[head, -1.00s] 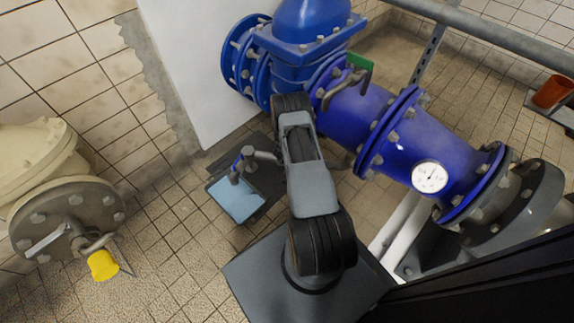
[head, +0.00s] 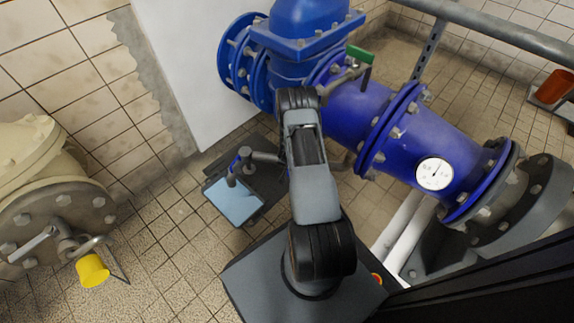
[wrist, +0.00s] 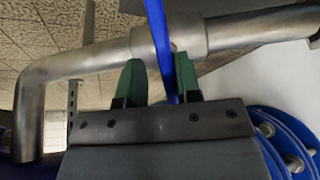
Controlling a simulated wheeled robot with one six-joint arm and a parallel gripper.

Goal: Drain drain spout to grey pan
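The grey pan (head: 264,206) sits on the floor left of my arm, with a flat pale blue surface inside its dark rim. The metal drain spout (head: 265,157) reaches over it from behind my arm, with a small blue lever (head: 240,158) near its outlet. In the wrist view, the spout (wrist: 95,62) runs across and bends at the left. The blue lever (wrist: 157,35) stands between the green fingertips of my gripper (wrist: 158,82). The fingers are apart, with a visible gap on the lever's left side.
A large blue pipe (head: 345,112) with flanges and a gauge (head: 434,174) lies right of my arm. A green handle (head: 360,53) sits on it. A cream pipe end (head: 40,215) and yellow item (head: 92,270) stand left. Tiled floor is clear between.

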